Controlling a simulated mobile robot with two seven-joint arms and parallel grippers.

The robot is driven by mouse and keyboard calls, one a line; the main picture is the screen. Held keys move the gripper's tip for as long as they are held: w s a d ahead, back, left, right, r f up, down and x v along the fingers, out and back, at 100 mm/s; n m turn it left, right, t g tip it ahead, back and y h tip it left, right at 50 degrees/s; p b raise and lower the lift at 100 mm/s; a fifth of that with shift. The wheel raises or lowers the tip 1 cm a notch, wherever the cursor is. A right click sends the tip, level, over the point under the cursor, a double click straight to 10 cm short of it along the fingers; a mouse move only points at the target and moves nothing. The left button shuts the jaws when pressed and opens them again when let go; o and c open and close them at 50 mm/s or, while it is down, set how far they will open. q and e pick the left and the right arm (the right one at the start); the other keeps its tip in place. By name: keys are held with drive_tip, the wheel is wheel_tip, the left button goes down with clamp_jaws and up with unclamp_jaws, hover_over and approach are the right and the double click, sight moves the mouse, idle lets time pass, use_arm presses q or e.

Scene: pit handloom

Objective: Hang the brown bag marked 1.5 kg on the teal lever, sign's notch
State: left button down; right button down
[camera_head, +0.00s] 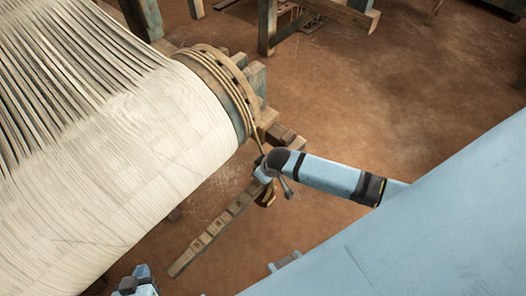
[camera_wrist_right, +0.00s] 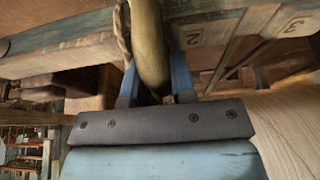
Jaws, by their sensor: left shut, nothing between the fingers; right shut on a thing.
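My right gripper (camera_head: 265,173) is beside the end of the beam, over a notched wooden lever (camera_head: 215,228). In the right wrist view its blue fingers (camera_wrist_right: 155,85) are shut on a smooth, curved olive-brown piece (camera_wrist_right: 151,40). I cannot tell whether this piece belongs to the brown bag; no 1.5 kg mark shows. Wood with worn teal paint (camera_wrist_right: 60,47) and the numerals 2 and 3 runs close behind it. I cannot tell whether the held piece touches it. My left gripper (camera_head: 138,280) is shut and empty at the bottom edge. The sign is not in view.
A large beam of white warp threads (camera_head: 110,150) fills the left, with a roped wooden flange (camera_head: 222,85) at its end, close to my right gripper. Timber framing (camera_head: 330,14) stands at the back. The brown earth floor (camera_head: 400,90) is clear on the right.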

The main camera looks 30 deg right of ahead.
drive_tip(key=c, duration=0.9)
unclamp_jaws()
drive_tip(key=shift+o, duration=0.2)
drive_tip(key=shift+s+f, duration=0.1)
drive_tip(key=shift+f, duration=0.1)
use_arm(q)
drive_tip(key=shift+s+a+r+p, duration=0.15)
drive_tip(key=shift+r+p, duration=0.45)
drive_tip(key=shift+p, duration=0.35)
use_arm(e)
drive_tip(key=v, duration=1.4)
drive_tip(key=shift+w, duration=0.2)
drive_tip(key=shift+r, duration=0.1)
use_arm(q)
wheel_tip(320, 180, up, 10)
drive_tip(key=p, duration=1.1)
drive_tip(key=shift+s+a, duration=0.15)
drive_tip(key=shift+a, duration=0.2)
use_arm(e)
drive_tip(key=s+a+r+t+y, duration=0.1)
drive_tip(key=s+a+r+t, duration=0.4)
drive_tip(key=s+r, duration=0.3)
drive_tip(key=shift+s+r+m+t+y, duration=0.25)
drive_tip(key=shift+s+m+t+y, duration=0.15)
drive_tip(key=shift+s+t, duration=0.55)
use_arm(q)
drive_tip(key=shift+d+r, duration=0.15)
drive_tip(key=shift+r, duration=0.1)
